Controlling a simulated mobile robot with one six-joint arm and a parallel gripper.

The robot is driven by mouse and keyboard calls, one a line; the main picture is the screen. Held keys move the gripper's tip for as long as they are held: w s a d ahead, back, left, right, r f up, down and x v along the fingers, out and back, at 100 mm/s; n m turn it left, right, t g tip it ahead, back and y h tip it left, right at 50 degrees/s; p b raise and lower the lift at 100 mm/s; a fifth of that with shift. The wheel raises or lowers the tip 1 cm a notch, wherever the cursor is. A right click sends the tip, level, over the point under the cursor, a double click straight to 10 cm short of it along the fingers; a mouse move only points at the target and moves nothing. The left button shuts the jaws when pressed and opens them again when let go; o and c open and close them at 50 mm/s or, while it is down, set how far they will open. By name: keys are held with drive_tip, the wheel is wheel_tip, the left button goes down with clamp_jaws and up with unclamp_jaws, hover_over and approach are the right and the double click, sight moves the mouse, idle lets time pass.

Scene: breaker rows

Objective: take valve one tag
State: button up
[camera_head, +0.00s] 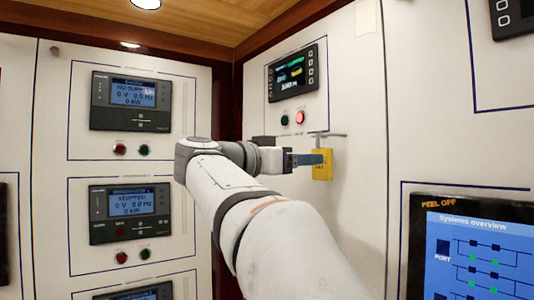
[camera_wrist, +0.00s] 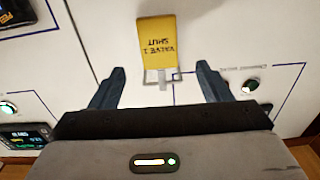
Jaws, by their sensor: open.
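The valve one tag (camera_head: 322,165) is a yellow plate hanging from a grey hook (camera_head: 322,136) on the white panel, in the head view just right of my gripper (camera_head: 310,159). In the wrist view the tag (camera_wrist: 158,42) appears upside down and reads "VALVE 1 SHUT". Its hook (camera_wrist: 162,77) shows at the tag's top end. My gripper (camera_wrist: 159,80) is open, with one dark finger on each side of the hook. The tag's printed body lies beyond the fingertips in the wrist view. I cannot tell whether a finger touches the tag.
A large systems overview screen (camera_head: 475,250) is at lower right. Breaker displays (camera_head: 131,101) line the left wall. The panel around the tag is mostly bare.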

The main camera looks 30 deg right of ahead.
sight(324, 172)
drive_tip(key=shift+g, duration=0.4)
drive_tip(key=d+p, duration=0.1)
drive_tip(key=d, duration=0.4)
drive_tip(key=d+p, duration=0.1)
drive_tip(key=d, duration=0.2)
drive_tip(key=shift+w+f+p, duration=0.2)
drive_tip(key=shift+w+p, duration=0.1)
drive_tip(key=shift+a, duration=0.1)
drive_tip(key=shift+c, duration=0.3)
drive_tip(key=c, duration=1)
drive_tip(key=shift+r, duration=0.15)
